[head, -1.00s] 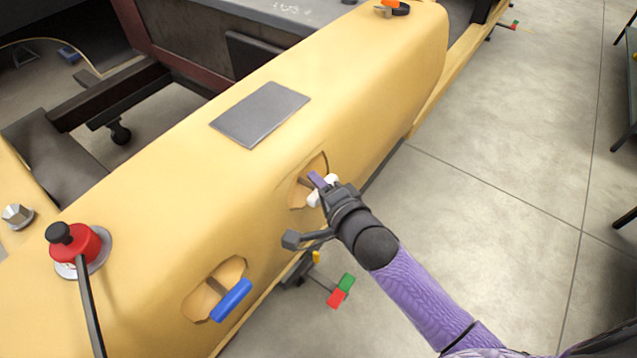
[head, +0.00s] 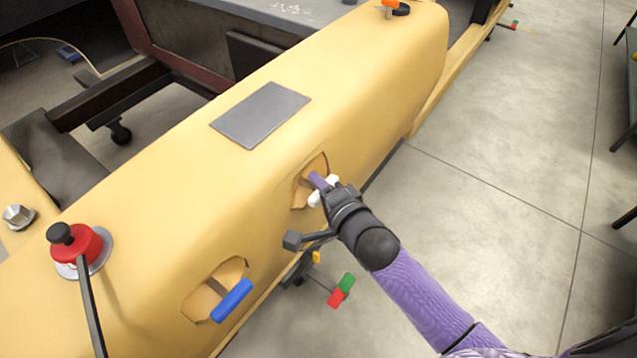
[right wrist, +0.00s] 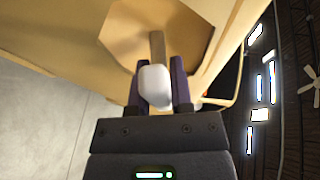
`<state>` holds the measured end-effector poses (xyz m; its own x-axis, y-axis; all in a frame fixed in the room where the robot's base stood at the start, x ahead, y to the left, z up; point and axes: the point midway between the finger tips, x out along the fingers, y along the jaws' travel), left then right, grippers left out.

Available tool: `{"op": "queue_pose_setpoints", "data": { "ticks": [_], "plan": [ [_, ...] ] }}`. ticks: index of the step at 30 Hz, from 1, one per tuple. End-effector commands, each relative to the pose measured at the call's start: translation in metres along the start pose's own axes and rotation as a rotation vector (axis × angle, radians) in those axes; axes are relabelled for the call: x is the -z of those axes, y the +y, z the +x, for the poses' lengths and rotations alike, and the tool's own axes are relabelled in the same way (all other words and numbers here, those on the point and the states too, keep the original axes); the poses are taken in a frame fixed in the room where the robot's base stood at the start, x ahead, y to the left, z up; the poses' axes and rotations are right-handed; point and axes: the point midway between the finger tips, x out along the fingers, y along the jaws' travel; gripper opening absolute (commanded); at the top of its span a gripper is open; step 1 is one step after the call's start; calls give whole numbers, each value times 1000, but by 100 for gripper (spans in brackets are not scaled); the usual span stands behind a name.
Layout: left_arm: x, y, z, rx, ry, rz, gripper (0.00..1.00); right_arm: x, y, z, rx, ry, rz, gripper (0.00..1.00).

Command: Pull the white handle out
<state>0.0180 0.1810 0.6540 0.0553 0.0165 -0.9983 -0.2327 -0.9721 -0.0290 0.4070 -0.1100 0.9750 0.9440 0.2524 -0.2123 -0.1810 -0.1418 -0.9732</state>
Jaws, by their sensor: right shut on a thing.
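The white handle (head: 315,199) sits at a recess in the side of the yellow shell (head: 370,90). My right gripper (head: 322,187) is shut on it, with one purple finger showing above the handle. In the right wrist view the white handle (right wrist: 155,86) lies between the two purple fingers of my gripper (right wrist: 157,88). A brown stem runs from the handle into the recess. The far end of the stem is hidden inside the shell. My left gripper is not in view.
A blue handle (head: 232,300) sits at a second recess, lower left. A red knob (head: 88,243) with a dark lever stands on the shell at left. A grey plate (head: 260,115) lies on top. A red and green block piece (head: 341,291) is below my arm.

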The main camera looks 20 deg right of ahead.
Motion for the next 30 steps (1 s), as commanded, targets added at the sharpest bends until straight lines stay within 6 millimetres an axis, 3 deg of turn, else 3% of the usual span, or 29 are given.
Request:
{"op": "queue_pose_setpoints", "data": {
  "ticks": [4, 13, 14, 16, 25, 30],
  "plan": [
    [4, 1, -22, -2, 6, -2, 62, 8, -3, -19, -8, 1, -1, 0],
    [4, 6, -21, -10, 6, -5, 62, 9, 1, -22, -5, 3, -1, 0],
    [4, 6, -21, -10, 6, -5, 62, 9, 1, -22, -5, 3, -1, 28],
    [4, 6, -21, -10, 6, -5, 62, 9, 1, -22, -5, 3, -1, 41],
    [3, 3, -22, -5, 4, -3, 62, 9, 0, -24, -3, 2, 0, 41],
    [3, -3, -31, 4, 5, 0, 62, 9, -1, -50, -6, 2, 1, 41]
  ]
}}
